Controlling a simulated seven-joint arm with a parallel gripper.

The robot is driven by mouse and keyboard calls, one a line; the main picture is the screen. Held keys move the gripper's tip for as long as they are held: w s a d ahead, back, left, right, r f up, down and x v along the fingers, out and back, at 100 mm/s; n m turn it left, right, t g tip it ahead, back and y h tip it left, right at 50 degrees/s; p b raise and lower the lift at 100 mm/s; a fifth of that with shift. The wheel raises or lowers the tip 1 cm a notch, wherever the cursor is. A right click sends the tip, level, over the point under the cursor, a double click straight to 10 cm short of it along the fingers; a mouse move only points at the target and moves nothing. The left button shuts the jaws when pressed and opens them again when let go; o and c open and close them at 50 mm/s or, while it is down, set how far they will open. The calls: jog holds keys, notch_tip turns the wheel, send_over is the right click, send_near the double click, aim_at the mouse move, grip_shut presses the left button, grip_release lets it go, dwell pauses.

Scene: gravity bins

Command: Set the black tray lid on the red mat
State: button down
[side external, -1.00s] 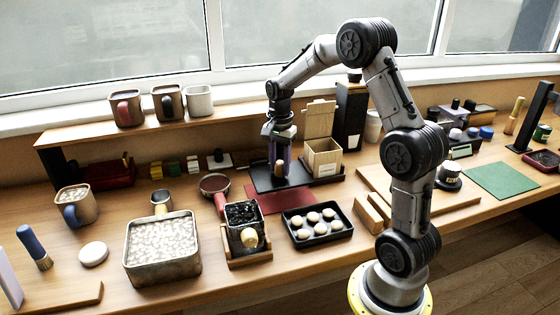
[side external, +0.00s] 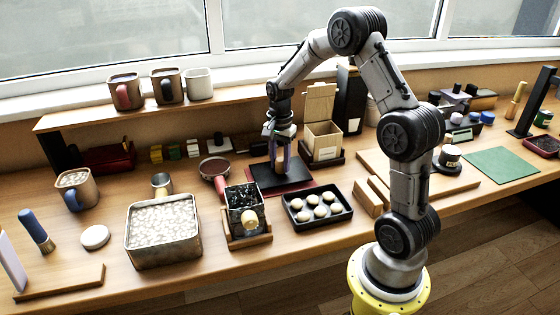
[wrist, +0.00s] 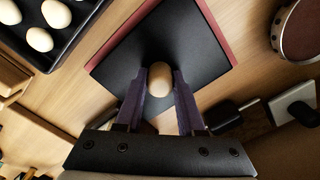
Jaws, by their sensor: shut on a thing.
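The black tray lid (side external: 292,181) lies flat over the red mat (side external: 306,188), at or very near its surface; I cannot tell whether they touch. In the wrist view the lid (wrist: 198,45) covers most of the mat, whose red edge (wrist: 218,32) shows along two sides. The lid's round tan knob (wrist: 160,80) stands between my purple fingers. My gripper (side external: 279,169) is shut on this knob, pointing down; it also shows in the wrist view (wrist: 160,88).
A black tray of pale round pieces (side external: 341,214) stands in front right of the mat. A wooden box with an open lid (side external: 322,140) is behind right.

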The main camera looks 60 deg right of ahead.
aim_at(280, 159)
jog(key=shift+f, duration=0.5)
jog(key=shift+c, duration=2.2)
grip_release()
jog(key=shift+r, duration=0.1)
notch_tip(280, 159, up, 14)
jog(key=shift+f, duration=0.2)
